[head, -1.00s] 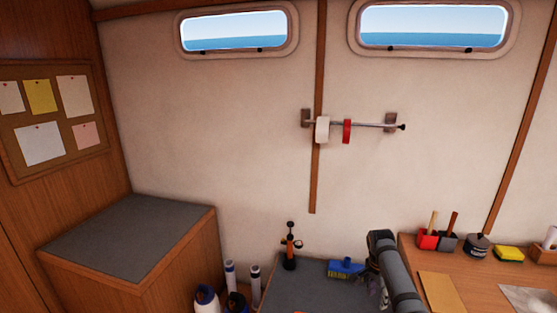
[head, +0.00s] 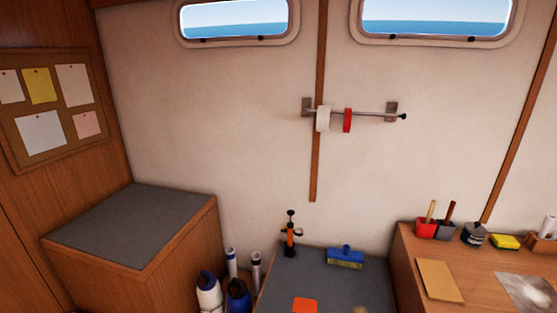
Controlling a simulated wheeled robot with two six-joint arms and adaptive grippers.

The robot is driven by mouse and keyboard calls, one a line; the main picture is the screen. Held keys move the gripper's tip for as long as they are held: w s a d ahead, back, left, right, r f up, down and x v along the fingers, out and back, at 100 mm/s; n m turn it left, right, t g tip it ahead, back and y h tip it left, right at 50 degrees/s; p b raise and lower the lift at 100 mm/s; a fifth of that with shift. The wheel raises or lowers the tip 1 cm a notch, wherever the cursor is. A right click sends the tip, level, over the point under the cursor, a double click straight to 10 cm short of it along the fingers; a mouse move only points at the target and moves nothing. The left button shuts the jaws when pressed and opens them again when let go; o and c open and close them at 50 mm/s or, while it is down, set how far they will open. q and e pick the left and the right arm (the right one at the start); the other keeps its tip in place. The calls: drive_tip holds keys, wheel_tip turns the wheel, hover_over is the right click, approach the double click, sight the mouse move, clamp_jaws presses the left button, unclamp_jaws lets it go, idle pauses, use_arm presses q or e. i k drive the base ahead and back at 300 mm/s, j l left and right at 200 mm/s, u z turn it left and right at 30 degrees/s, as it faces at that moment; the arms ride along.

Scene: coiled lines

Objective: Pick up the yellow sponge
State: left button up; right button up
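The yellow sponge (head: 505,242) lies on the wooden desk (head: 415,260) at the right of the head view. It has a dark underside and sits between a dark round container and a small wooden box. Nothing covers it. Neither of my grippers is in view.
A brown folder (head: 440,281) and a sheet (head: 528,290) lie in front. A wooden box (head: 543,241) stands at its right.

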sight(508, 243)
drive_tip(key=z, duration=1.65)
